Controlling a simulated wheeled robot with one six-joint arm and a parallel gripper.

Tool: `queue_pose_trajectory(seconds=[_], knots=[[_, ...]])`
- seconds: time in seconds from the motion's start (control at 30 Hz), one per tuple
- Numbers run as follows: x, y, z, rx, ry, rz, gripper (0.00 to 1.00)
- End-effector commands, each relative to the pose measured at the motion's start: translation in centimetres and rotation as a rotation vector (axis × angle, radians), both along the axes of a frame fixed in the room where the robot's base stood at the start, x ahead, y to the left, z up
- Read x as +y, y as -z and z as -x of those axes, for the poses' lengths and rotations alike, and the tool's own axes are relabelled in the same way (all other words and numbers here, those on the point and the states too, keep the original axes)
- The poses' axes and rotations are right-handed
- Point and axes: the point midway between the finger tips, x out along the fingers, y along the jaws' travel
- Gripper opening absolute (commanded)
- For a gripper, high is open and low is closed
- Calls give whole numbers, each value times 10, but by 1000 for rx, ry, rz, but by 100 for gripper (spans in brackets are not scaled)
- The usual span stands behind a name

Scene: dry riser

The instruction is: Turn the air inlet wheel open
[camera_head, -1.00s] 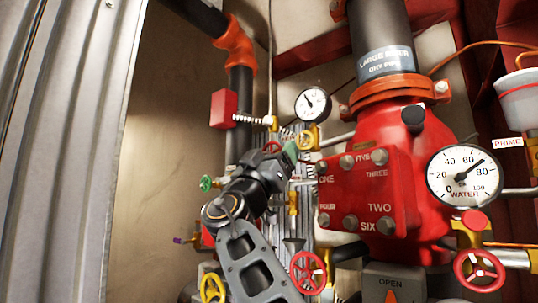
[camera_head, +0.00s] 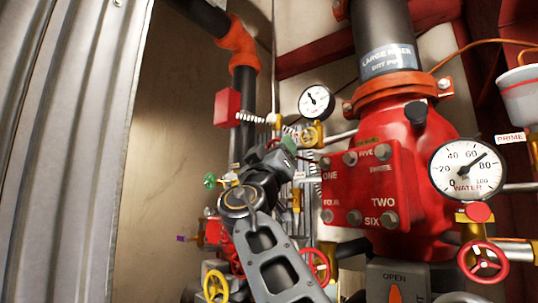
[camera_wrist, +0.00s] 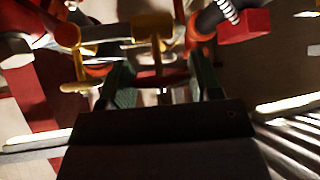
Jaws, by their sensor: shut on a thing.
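In the wrist view, the two green fingers of my gripper (camera_wrist: 162,78) stand on either side of a red wheel (camera_wrist: 165,72) on a yellow valve stem (camera_wrist: 153,45). The gripper is shut on this wheel. No label for the air inlet shows, so I cannot read which wheel it is. In the head view, my gripper (camera_head: 284,148) is at the small piping left of the red riser valve body (camera_head: 430,165). My arm hides the held wheel there.
A pressure gauge (camera_head: 316,102) and a yellow valve (camera_head: 312,134) sit close above and right of my gripper. A green wheel (camera_head: 210,181) is to its left. Red wheels (camera_head: 483,262) and a yellow wheel (camera_head: 216,286) are lower. Bare wall (camera_head: 175,130) lies left.

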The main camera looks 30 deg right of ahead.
Motion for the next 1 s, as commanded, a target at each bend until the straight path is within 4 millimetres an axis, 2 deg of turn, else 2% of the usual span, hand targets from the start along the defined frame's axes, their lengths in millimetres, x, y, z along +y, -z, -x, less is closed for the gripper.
queue_pose_trajectory(seconds=[0.5,1.0], knots=[[-2,-3,3,253,8,114,35],[-2,-2,3,293,9,132,35]])
